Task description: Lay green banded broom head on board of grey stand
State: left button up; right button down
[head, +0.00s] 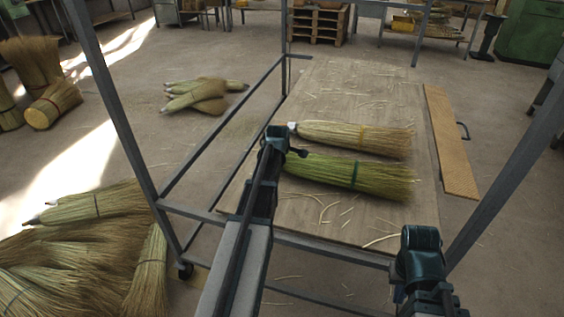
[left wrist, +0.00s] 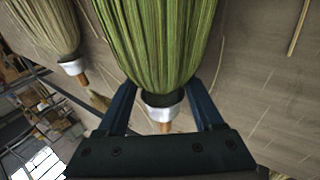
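The green banded broom head (head: 335,170) lies on the board (head: 330,85) of the grey stand (head: 118,110), bristles to the right, its green band near the middle. My left gripper (head: 296,152) is at its left, neck end. In the left wrist view the green bristles (left wrist: 160,40) and white-capped neck run between its two blue fingers (left wrist: 165,100). The fingers are apart with gaps beside the cap; their tips are hidden by bristles, so grip is unclear. My right gripper (head: 399,293) is at the board's near right, mostly hidden by its wrist, with nothing visible in it.
A yellow-banded broom head (head: 350,138) lies just beyond the green one; its bristles also show in the left wrist view (left wrist: 45,25). Stand posts rise on both sides. Loose straw litters the board. Broom piles (head: 75,255) lie on the floor at left.

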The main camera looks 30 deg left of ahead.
pick_arm(q)
jog(key=shift+o, duration=0.2)
jog(key=shift+r, duration=0.15)
jog(key=p+v, duration=1)
jog(key=v, duration=0.1)
jog(key=shift+s+r, duration=0.2)
jog(key=shift+r, duration=0.15)
jog(key=shift+d, duration=0.15)
jog(key=s+d+f+m+g+h, duration=0.1)
jog(key=s+d+m, duration=0.25)
jog(key=d, duration=0.45)
jog(key=s+d+f+m+g, duration=0.1)
jog(key=s+d+m, duration=0.1)
jog(key=d+m, duration=0.4)
jog(key=s+d+f+m+g+h, duration=0.1)
jog(key=s+d+m, duration=0.15)
jog(key=d, duration=0.65)
jog(key=s+d+m+g, duration=0.3)
jog(key=s+d+m, duration=0.9)
jog(key=s+m, duration=0.1)
jog(key=shift+s+d+y, duration=0.15)
jog(key=shift+d+y, duration=0.15)
jog(key=shift+d, duration=0.1)
